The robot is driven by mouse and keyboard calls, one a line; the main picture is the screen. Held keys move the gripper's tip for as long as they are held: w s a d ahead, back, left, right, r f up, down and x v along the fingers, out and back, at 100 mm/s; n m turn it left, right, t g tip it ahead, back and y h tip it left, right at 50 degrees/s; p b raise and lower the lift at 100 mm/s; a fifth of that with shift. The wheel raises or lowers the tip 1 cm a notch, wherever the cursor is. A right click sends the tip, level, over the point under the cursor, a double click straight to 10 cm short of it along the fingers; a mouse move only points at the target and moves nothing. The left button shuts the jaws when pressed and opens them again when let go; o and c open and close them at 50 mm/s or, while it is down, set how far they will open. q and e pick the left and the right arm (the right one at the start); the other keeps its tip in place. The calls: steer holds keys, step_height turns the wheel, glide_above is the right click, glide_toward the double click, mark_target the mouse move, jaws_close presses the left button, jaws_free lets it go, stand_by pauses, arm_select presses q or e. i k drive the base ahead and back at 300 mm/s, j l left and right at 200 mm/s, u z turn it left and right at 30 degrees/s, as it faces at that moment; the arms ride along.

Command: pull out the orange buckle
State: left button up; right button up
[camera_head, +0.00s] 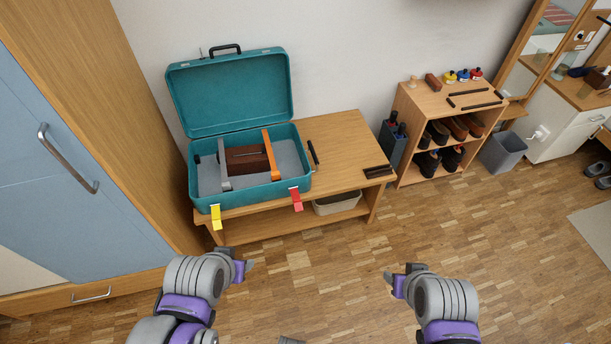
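An open teal case (250,192) stands on a low wooden bench, its lid (230,95) raised against the wall. Inside, an orange strap-like bar (272,156), which seems to be the orange buckle, lies across the right part of a dark brown block (248,160). A grey bar (223,165) crosses the block's left side. A yellow latch (216,217) and a red latch (296,199) hang on the case's front. My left gripper (245,271) and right gripper (391,282) are in front of the bench, apart from the case; their finger openings are too small to read.
The bench (345,150) carries dark bars at its right end, and a beige bin sits below. A shoe shelf (428,104) and grey bin (503,151) stand right. A blue-doored cabinet (60,170) stands close on the left. Floor between my grippers is clear.

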mark_target(276, 174)
steer(key=u, duration=0.5)
steer(key=i+l, duration=0.95)
steer(key=i, duration=0.15)
steer(key=u, duration=1.85)
